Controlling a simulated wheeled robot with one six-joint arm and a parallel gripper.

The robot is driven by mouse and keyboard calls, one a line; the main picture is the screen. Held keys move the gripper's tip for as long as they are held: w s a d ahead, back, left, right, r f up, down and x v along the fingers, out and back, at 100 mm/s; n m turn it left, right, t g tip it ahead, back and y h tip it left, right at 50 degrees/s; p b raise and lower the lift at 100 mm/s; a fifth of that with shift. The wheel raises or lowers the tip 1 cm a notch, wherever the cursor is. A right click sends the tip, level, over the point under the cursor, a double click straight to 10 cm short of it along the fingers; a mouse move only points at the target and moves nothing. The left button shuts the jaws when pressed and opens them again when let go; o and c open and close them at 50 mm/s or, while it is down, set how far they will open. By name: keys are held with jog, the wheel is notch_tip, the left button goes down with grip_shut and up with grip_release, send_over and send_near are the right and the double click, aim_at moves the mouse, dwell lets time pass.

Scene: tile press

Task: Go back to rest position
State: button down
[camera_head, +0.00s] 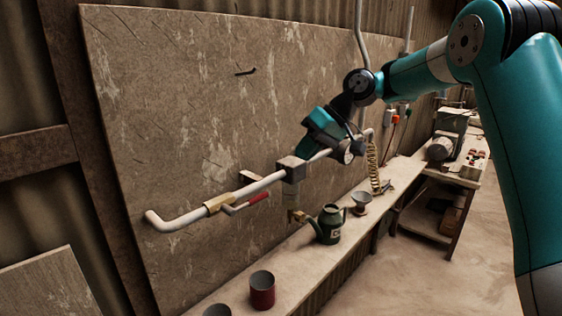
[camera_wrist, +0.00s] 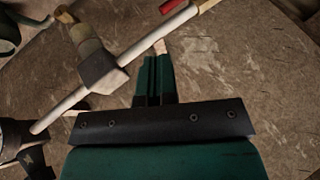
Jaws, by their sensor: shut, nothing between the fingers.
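My gripper (camera_wrist: 159,50) is in the wrist view, its two dark fingers closed together with nothing between them. It points toward the brown wall panel, close beside the white pipe (camera_wrist: 155,47). In the head view my teal wrist hangs over the pipe (camera_head: 262,187) near its right part, and the fingertips cannot be made out there. The pipe carries a grey block fitting (camera_head: 291,169), which also shows in the wrist view (camera_wrist: 101,70). A red-handled valve lever (camera_head: 257,198) sits left of the fitting. I cannot tell whether the fingers touch the pipe.
A long bench ledge (camera_head: 300,272) runs below the pipe. It holds a green watering can (camera_head: 330,225), a red cup (camera_head: 262,291) and a funnel (camera_head: 361,201). A coiled spring (camera_head: 374,168) hangs at the right. The floor (camera_head: 440,255) at right is clear.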

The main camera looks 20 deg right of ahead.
jog(key=s+a+f+n+g+h+b, duration=0.1)
jog(key=s+a+f+b, duration=0.15)
jog(key=s+a, duration=0.4)
jog(key=s+a+f+b, duration=0.1)
jog(key=s+a+b, duration=0.25)
jog(key=s, duration=0.65)
jog(key=s+f+h+b, duration=0.1)
jog(key=s+f, duration=0.3)
jog(key=s, duration=0.4)
jog(key=s+f+n+g+h+b, duration=0.1)
jog(key=s+f, duration=0.3)
jog(key=s, duration=0.5)
jog(key=shift+s+n, duration=0.2)
jog(key=shift+n, duration=0.1)
